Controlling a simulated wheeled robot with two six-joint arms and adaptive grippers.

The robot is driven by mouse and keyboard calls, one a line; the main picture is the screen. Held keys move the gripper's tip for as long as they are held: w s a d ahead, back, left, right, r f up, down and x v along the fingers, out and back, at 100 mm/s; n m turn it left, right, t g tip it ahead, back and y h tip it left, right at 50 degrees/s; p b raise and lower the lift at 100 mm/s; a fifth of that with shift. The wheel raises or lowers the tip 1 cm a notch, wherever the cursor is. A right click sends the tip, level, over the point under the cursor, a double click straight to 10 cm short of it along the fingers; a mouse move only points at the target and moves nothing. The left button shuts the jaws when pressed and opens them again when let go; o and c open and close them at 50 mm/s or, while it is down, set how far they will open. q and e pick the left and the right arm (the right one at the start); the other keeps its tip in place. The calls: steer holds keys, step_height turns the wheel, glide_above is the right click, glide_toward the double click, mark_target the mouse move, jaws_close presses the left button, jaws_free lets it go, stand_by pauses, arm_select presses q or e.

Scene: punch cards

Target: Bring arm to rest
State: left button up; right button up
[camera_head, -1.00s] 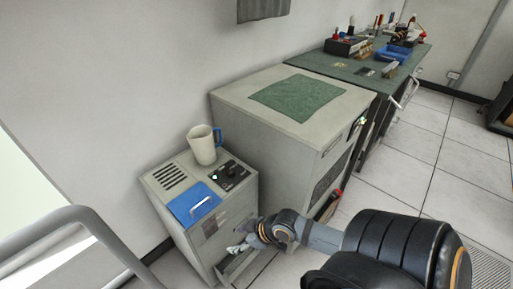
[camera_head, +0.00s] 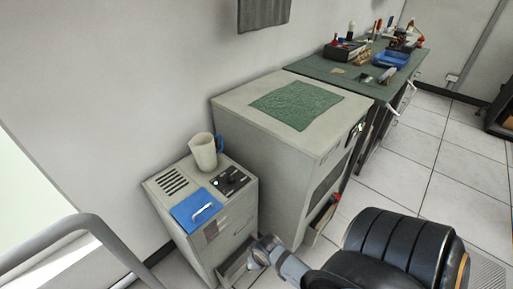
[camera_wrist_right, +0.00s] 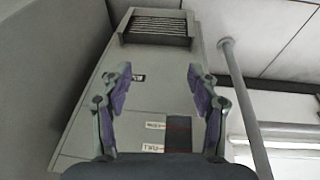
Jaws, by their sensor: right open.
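My right arm comes in from the bottom right in the head view, its wrist (camera_head: 268,250) low in front of the small grey cabinet (camera_head: 240,215). The fingers do not show clearly there. In the right wrist view my right gripper (camera_wrist_right: 160,85) has its two fingers wide apart with nothing between them. Beyond them is a grey panel (camera_wrist_right: 160,65) with a dark vent (camera_wrist_right: 157,27) and small labels. My left gripper is in neither view.
A rail (camera_head: 45,240) is at left.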

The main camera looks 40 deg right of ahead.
stand_by(0.3)
steer(key=s+d+f+g+p, duration=0.1)
steer(key=s+d+f+p, duration=0.1)
steer(key=s+f+p, duration=0.65)
steer(key=s+f, duration=0.4)
steer(key=s, duration=0.3)
steer(key=s+f+g+p, duration=0.1)
steer(key=s+f, duration=0.3)
steer(key=s, duration=0.3)
steer(key=shift+f+m, duration=0.25)
steer(key=shift+m, duration=0.05)
steer(key=shift+a, duration=0.1)
